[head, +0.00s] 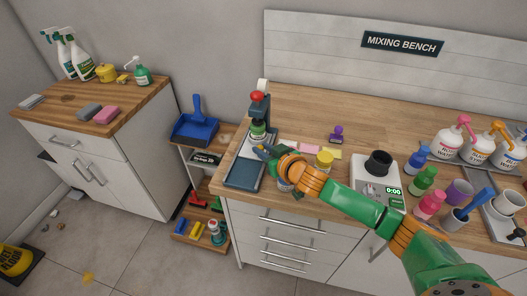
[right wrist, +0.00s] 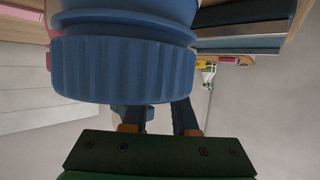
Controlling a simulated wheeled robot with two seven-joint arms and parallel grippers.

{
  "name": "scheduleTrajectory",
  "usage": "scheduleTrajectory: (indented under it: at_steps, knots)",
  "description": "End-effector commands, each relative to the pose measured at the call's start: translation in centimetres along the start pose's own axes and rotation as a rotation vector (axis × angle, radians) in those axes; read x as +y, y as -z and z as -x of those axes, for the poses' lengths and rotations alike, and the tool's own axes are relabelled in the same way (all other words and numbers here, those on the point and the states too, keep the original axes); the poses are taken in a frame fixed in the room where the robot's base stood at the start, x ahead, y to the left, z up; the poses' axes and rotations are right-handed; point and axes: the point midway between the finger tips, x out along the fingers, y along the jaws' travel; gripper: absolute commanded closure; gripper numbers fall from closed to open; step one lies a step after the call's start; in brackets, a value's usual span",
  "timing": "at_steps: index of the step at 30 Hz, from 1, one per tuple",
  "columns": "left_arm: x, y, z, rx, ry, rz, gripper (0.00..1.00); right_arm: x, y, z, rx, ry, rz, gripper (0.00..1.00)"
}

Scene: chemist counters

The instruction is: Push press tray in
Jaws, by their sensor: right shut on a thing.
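The press (head: 257,118) stands at the left end of the mixing bench, with a red knob on top and a green part under it. A slate-blue flat tray (head: 243,176) lies in front of it, close to the bench's left edge; part of it also shows in the right wrist view (right wrist: 240,18). My right gripper (head: 265,151) is low beside the press and the tray's back right side. In the right wrist view a ribbed blue cap (right wrist: 122,70) hides the fingertips. My left gripper is out of view.
A yellow-topped jar (head: 324,162), a purple stamp (head: 336,134) and a scale (head: 377,182) reading 0:00 stand to the right of my gripper. Several bottles and cups crowd the right side. A shelf with a blue dustpan (head: 195,129) is left of the bench.

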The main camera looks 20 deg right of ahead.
Motion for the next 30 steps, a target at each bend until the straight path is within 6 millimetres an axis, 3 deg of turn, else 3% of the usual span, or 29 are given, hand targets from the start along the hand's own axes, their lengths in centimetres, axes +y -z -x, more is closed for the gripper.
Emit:
scheduleTrajectory:
  at_steps: [6, 7, 10, 20, 30]
  knots:
    - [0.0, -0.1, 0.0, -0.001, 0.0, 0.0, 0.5, 0.5, 0.2, 0.0, 0.002, -0.012, 0.004, 1.0]
    - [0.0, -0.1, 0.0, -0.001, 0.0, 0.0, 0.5, 0.5, 0.2, 0.0, 0.003, -0.012, 0.004, 0.68]
    - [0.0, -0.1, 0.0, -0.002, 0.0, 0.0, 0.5, 0.4, 0.1, 0.0, 0.002, -0.011, 0.004, 0.43]
    - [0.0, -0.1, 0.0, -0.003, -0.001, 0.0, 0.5, 0.4, 0.1, 0.3, 0.001, -0.01, 0.003, 0.43]
    - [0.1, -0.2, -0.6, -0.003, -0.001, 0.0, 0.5, 0.5, -0.1, 5.5, 0.0, -0.01, 0.004, 0.43]
